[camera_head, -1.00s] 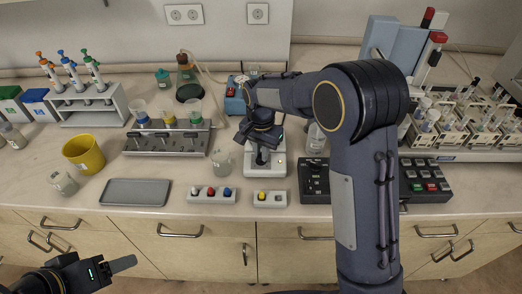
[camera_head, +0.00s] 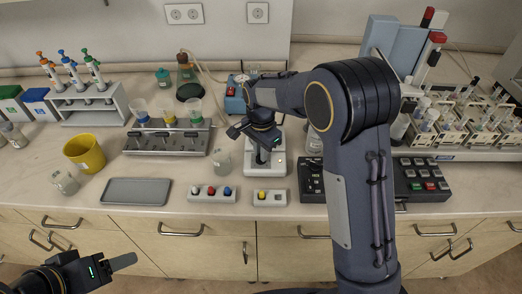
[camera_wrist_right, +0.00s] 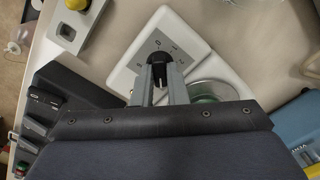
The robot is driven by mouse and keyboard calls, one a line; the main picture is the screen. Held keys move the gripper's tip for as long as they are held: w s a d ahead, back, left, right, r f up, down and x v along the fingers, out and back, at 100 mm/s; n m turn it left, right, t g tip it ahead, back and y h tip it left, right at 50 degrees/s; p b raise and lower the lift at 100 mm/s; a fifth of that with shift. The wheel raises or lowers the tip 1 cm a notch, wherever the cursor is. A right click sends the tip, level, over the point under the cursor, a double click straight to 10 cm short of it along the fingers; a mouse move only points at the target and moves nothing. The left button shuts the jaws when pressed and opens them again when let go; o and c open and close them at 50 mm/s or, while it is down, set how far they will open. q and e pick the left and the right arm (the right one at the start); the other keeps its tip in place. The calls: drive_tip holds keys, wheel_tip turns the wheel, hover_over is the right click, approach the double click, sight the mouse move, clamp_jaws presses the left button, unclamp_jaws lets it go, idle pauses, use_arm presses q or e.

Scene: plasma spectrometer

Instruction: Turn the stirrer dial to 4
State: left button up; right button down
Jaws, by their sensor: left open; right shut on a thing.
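The white stirrer (camera_head: 278,166) stands mid-bench in the head view, partly hidden under my right arm. The dial's setting cannot be read. My left gripper (camera_head: 122,262) is open and empty at the lower left, in front of the bench and away from the stirrer.
A box with a yellow button (camera_head: 270,198) and a box with several buttons (camera_head: 211,194) lie in front. A glass vessel with a green base (camera_wrist_right: 208,92) is close beside my right fingers. A black control box (camera_head: 311,180) stands to the right.

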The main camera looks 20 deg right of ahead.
drive_tip(key=c, duration=1.4)
unclamp_jaws()
drive_tip(key=shift+c, duration=0.2)
wheel_tip(320, 180, up, 8)
drive_tip(key=shift+f+b, duration=0.25)
drive_tip(key=shift+b, duration=0.1)
drive_tip(key=shift+r, duration=0.2)
drive_tip(key=shift+d, duration=0.1)
drive_tip(key=s+d+r+n+t+y, duration=0.1)
drive_tip(key=s+d+r+n+y, duration=0.25)
drive_tip(key=s+d, duration=0.4)
drive_tip(key=s+a+f+n+t, duration=0.1)
drive_tip(key=s+n+t, duration=0.3)
drive_tip(key=s, duration=1.7)
drive_tip(key=a+n, duration=0.1)
drive_tip(key=n, duration=0.2)
drive_tip(key=shift+f+t, duration=0.2)
drive_tip(key=shift+t, duration=0.2)
